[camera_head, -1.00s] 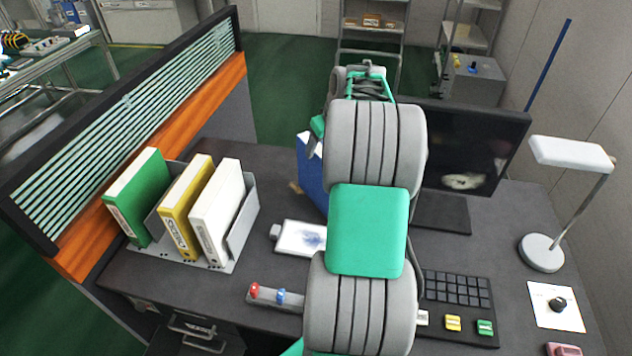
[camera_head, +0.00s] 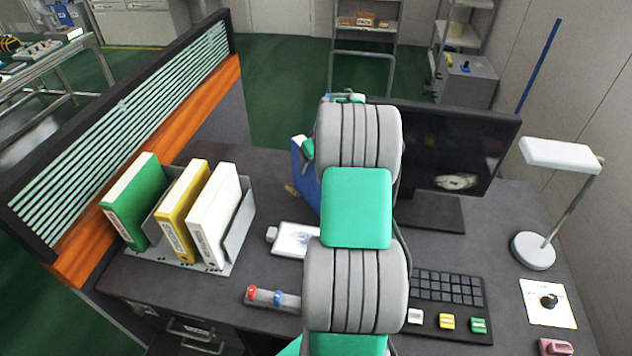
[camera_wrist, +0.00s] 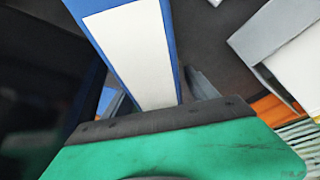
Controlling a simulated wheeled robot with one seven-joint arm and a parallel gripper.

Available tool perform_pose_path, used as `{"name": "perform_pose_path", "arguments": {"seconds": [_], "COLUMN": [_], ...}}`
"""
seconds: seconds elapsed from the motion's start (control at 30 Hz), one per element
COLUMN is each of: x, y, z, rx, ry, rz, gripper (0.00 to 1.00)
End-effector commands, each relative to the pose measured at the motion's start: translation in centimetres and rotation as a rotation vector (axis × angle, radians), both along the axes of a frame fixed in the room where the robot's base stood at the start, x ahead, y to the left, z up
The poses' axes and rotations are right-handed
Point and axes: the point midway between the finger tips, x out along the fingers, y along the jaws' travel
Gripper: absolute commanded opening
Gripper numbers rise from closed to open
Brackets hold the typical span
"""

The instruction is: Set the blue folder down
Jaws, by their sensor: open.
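The blue folder (camera_head: 304,178) is at the middle of the desk (camera_head: 262,172), left of the monitor, and mostly hidden behind my arm in the head view. Its visible part looks upright; its foot is hidden, so I cannot tell how it meets the desk. In the wrist view the blue folder (camera_wrist: 168,25) shows a blue cover and a wide white face, running down to the dark front edge of my gripper (camera_wrist: 160,98). My gripper is open, with a grey finger just right of the folder.
A grey rack (camera_head: 240,235) holds a green (camera_head: 137,205), a yellow (camera_head: 180,215) and a white binder (camera_head: 213,220) at left. The monitor (camera_head: 455,150), keypad (camera_head: 447,288) and lamp (camera_head: 560,155) stand at right. A white-faced device (camera_head: 296,239) lies before the folder.

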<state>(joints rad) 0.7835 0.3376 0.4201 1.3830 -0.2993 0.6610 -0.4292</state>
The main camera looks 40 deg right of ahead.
Motion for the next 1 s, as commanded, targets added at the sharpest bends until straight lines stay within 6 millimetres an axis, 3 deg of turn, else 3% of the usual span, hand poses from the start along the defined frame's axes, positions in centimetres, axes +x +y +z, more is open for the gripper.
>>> {"name": "perform_pose_path", "arguments": {"seconds": [0.5, 1.0], "x": [0.0, -0.01], "y": [0.0, 0.0], "z": [-0.34, -0.35], "rx": [0.0, 0.0], "ry": [0.0, 0.0], "rz": [0.0, 0.0], "gripper": [0.67, 0.26]}}
